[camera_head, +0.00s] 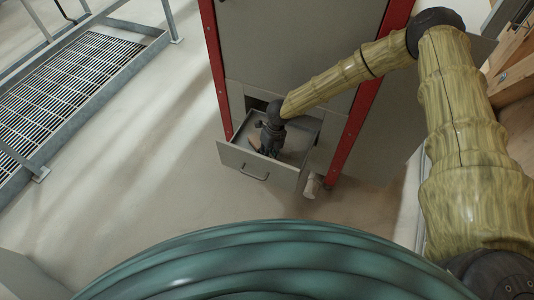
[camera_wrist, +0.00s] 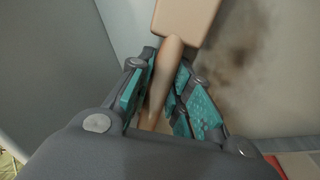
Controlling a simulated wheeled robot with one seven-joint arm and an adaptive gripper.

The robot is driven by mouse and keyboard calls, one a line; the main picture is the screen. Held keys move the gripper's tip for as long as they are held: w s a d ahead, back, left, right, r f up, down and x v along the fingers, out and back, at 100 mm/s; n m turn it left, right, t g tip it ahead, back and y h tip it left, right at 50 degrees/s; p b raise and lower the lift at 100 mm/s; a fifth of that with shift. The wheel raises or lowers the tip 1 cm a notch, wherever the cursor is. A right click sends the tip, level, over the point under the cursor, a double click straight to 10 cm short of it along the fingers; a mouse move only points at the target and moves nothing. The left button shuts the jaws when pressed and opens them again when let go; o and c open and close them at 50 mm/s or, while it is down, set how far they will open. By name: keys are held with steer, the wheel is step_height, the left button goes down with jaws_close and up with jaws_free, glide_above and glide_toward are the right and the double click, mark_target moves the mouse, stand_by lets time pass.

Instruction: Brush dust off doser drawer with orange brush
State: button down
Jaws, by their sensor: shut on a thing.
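The doser drawer (camera_head: 284,174) is pulled out of the grey cabinet and stands open. My gripper (camera_head: 268,146) reaches down into the drawer from above. In the wrist view my gripper (camera_wrist: 163,88) has its teal pads shut around the handle of a tan-orange brush (camera_wrist: 186,18). The brush's block-shaped head points to the top of that view, and its bristles are not visible. A dark, smudged patch of dust (camera_wrist: 238,58) lies on the light drawer floor to the right of the brush head. In the head view the brush is small and mostly hidden by my gripper.
The grey cabinet (camera_head: 298,40) has red corner posts (camera_head: 357,130) on both sides of the drawer. A small pale cylindrical part (camera_head: 312,186) is at the drawer's right. A metal grate platform (camera_head: 65,85) stands at the left. The floor between is clear.

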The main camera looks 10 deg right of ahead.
steer(key=shift+s, duration=0.1)
steer(key=shift+r+p, duration=2.7)
steer(key=shift+r, duration=0.75)
